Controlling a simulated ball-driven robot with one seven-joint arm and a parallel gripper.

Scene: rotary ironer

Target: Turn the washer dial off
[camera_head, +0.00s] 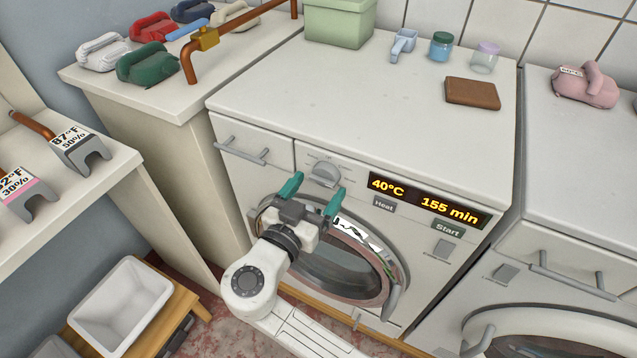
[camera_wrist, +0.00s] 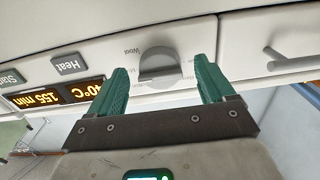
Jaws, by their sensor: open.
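The washer (camera_head: 340,150) is white, with a round door low on its front. Its grey dial (camera_head: 326,173) sits on the front panel, left of the lit display (camera_head: 425,200) reading 40°C and 155 min. My gripper (camera_head: 314,190) is open and empty, with green fingers apart just in front of and below the dial. In the wrist view, upside down, the dial (camera_wrist: 158,68) lies between and beyond the two fingertips (camera_wrist: 160,75), not visibly touched. The word "Wool" shows beside it; the other dial labels are too small or hidden to read.
A Heat button (camera_head: 384,206) and a Start button (camera_head: 447,229) sit under the display. A drawer with a handle (camera_head: 241,151) is left of the dial. A brown wallet-like item (camera_head: 472,93) and small containers stand on the washer top. A second machine (camera_head: 580,180) stands to the right.

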